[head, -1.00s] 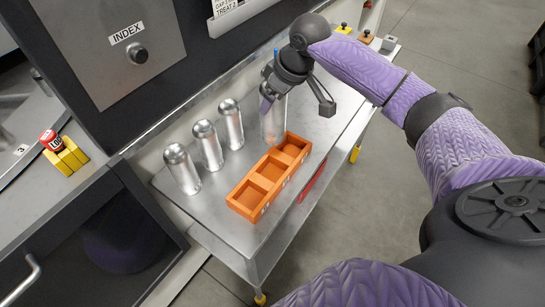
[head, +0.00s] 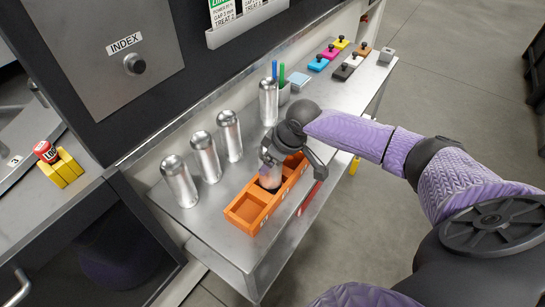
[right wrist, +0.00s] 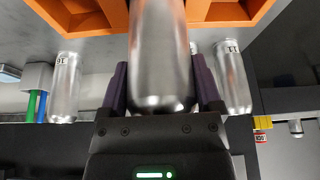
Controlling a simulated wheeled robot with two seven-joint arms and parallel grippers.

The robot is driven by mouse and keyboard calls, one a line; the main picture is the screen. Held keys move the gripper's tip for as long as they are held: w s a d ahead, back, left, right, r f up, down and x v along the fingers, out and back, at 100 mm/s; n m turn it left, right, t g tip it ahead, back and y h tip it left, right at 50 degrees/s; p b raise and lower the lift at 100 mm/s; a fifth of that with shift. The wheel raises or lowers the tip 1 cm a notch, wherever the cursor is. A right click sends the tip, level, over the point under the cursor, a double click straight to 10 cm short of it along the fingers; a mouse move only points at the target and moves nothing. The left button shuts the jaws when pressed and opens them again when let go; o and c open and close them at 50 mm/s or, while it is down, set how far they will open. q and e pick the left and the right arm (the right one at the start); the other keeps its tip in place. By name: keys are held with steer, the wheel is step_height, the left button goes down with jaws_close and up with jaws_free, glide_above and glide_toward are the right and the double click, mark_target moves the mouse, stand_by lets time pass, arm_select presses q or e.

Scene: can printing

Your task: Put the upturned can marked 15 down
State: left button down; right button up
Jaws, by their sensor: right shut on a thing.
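My right gripper (head: 280,157) is shut on a silver can (head: 266,176), over the middle compartment of the orange three-compartment tray (head: 250,228). In the right wrist view the can (right wrist: 160,50) is clamped between the two fingers (right wrist: 160,88), with the orange tray (right wrist: 225,12) on both sides of it. The number on the held can does not show. Whether its lower end touches the compartment floor I cannot tell. The near compartment is empty; the far one is mostly hidden by my gripper. My left gripper is not in view.
Several silver cans stand behind the tray: three in a row at left (head: 180,181) and one farther back (head: 268,101). Wrist-view cans read 16 (right wrist: 65,90) and 11 (right wrist: 233,80). A pen cup (head: 284,92) and coloured blocks (head: 319,63) occupy the far end.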

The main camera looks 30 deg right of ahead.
steer(key=o, duration=1)
steer(key=shift+c, duration=0.2)
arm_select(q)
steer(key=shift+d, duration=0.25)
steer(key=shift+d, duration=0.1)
arm_select(e)
steer(key=shift+r, duration=0.35)
arm_select(q)
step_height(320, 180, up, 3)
steer(key=p, duration=0.2)
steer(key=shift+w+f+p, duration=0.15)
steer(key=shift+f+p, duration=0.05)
steer(key=shift+p, duration=0.1)
arm_select(e)
steer(key=v, duration=1.1)
steer(key=shift+s+r, duration=0.2)
steer(key=shift+r, duration=0.05)
steer(key=shift+d, duration=0.1)
